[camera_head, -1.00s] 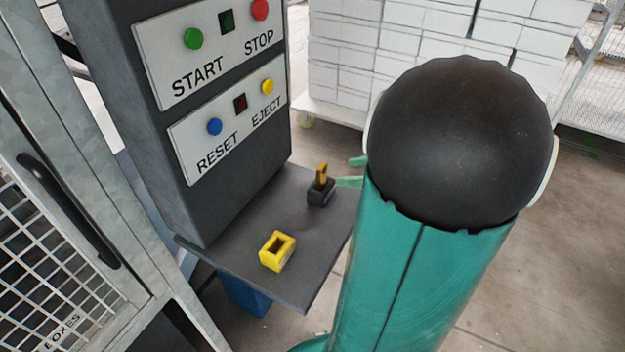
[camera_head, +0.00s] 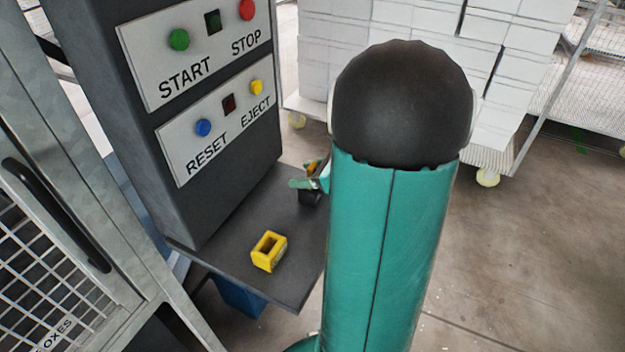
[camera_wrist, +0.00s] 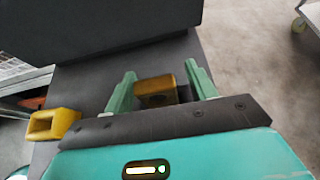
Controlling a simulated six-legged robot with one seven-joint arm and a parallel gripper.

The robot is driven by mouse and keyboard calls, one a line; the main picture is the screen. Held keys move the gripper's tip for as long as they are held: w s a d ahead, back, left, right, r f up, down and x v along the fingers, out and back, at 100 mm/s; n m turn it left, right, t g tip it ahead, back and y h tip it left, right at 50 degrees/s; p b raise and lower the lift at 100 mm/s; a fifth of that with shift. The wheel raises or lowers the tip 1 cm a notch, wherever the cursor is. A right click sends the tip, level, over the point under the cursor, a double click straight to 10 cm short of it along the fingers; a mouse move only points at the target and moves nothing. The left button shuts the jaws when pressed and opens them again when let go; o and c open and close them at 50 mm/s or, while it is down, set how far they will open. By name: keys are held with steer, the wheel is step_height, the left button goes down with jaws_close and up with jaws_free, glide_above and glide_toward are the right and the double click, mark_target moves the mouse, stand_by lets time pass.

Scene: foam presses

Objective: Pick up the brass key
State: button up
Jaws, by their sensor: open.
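The brass key (camera_head: 312,167) stands upright in a small black holder (camera_head: 309,197) on the dark shelf of the control panel, partly hidden behind my arm in the head view. In the wrist view the brass key (camera_wrist: 156,90) shows between the two green fingers of my gripper (camera_wrist: 160,88). The fingers are open, one on each side of it, with a visible gap at least on the left. My gripper (camera_head: 306,182) also shows in the head view at the key. I cannot tell whether either finger touches the key.
A yellow hollow block (camera_head: 268,251) sits on the shelf (camera_head: 228,256), nearer than the key; it is at the left in the wrist view (camera_wrist: 52,124). The panel (camera_head: 205,110) with buttons rises behind. A mesh door (camera_head: 50,270) stands left. Open floor lies right.

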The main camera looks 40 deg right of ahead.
steer(key=c, duration=1.2)
steer(key=shift+o, duration=0.2)
steer(key=shift+r, duration=0.15)
